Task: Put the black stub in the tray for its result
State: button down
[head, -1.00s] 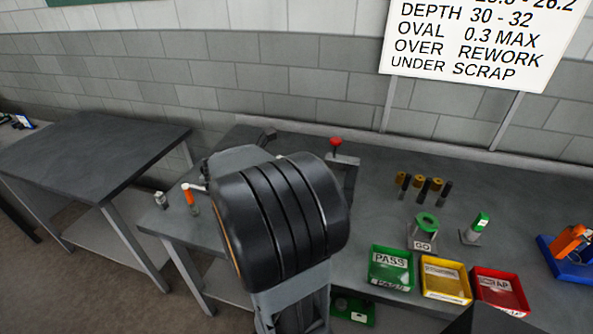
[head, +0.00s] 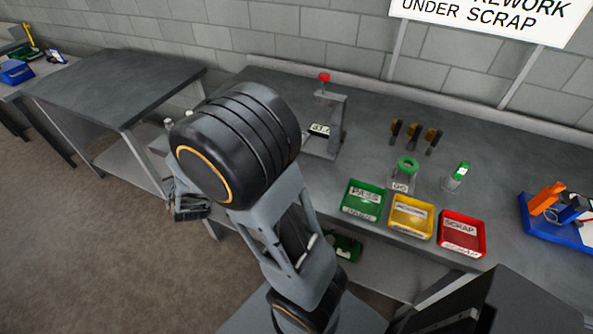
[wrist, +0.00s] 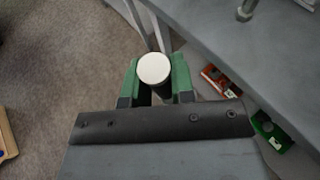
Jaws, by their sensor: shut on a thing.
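My gripper (wrist: 154,85) is shut on a short cylinder (wrist: 154,69), the stub, whose round end facing the camera is white; its dark side is mostly hidden between the green fingers. In the head view my gripper (head: 188,208) hangs in front of the bench edge, partly behind my wrist, and the stub cannot be made out. A green PASS tray (head: 362,212), a yellow tray (head: 410,230) and a red SCRAP tray (head: 460,246) stand side by side at the bench's front edge, well right of the gripper. Their visible floors look empty.
Brass-and-black pieces (head: 414,136) stand in a row behind a green ring gauge (head: 406,165) and a green-topped gauge (head: 458,174). A red-knobbed device (head: 325,125) stands left of them. A blue tray (head: 530,228) with tools lies right. Floor (head: 90,240) is open at left.

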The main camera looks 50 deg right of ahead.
aim_at(364, 201)
jog(key=k, duration=1.1)
jog(key=u, duration=0.4)
jog(key=i, duration=0.6)
jog(key=z, duration=0.4)
